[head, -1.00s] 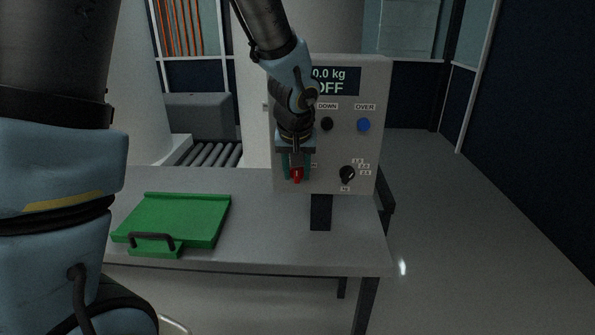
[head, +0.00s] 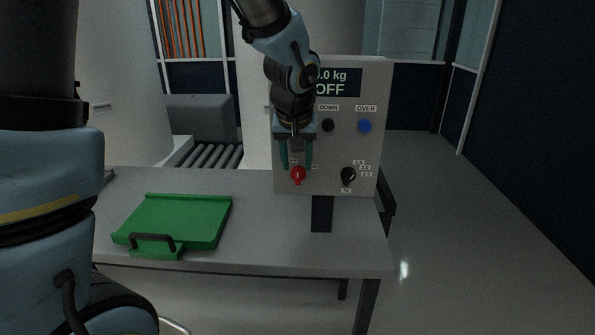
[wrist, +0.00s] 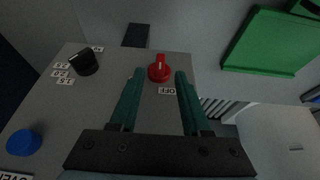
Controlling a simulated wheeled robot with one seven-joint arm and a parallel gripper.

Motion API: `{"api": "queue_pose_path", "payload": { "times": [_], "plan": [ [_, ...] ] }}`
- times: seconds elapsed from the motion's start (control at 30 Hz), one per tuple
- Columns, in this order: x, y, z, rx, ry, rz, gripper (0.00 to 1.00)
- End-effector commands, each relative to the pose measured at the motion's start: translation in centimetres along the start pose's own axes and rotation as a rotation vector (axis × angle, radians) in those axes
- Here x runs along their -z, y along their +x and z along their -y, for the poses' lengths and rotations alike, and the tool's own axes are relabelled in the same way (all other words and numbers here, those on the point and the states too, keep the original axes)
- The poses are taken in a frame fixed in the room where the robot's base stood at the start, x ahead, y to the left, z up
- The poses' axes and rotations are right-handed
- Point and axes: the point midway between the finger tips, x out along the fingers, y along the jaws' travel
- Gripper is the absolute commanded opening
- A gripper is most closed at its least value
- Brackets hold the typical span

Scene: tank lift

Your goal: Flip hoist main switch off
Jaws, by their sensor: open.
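The red main switch (head: 298,175) is a rotary knob low on the left of the grey control panel (head: 350,106). The panel's display (head: 338,83) reads "OFF". My gripper (head: 296,168) is open and empty, with its green fingers just above the red knob in the head view. In the wrist view the red knob (wrist: 159,70) lies just beyond the open fingertips (wrist: 156,74), roughly between them, and an "OFF" label sits beside it. The gripper does not hold the knob. My gripper and wrist hide the upper left of the panel.
A black selector knob (head: 348,175), a blue button (head: 365,126) and a black button (head: 328,125) are on the panel. A green tray (head: 180,215) with a dark handle lies on the grey table (head: 265,245). Floor to the right is clear.

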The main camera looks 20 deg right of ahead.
Motion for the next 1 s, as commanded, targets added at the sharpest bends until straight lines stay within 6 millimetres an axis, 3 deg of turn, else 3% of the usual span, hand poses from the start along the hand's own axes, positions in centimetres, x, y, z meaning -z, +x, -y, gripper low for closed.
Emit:
{"api": "queue_pose_path", "payload": {
  "times": [0.2, 0.4, 0.9, 1.0],
  "plan": [
    [0.0, -4.2, 0.0, -0.002, 0.001, -0.003, 0.47],
    [0.0, -6.3, 0.0, -0.001, 0.001, -0.001, 0.47],
    [-0.1, -6.7, 0.0, 0.0, 0.002, 0.001, 0.47],
    [-0.2, -6.4, 0.8, 0.006, -0.006, 0.008, 0.47]
  ]
}}
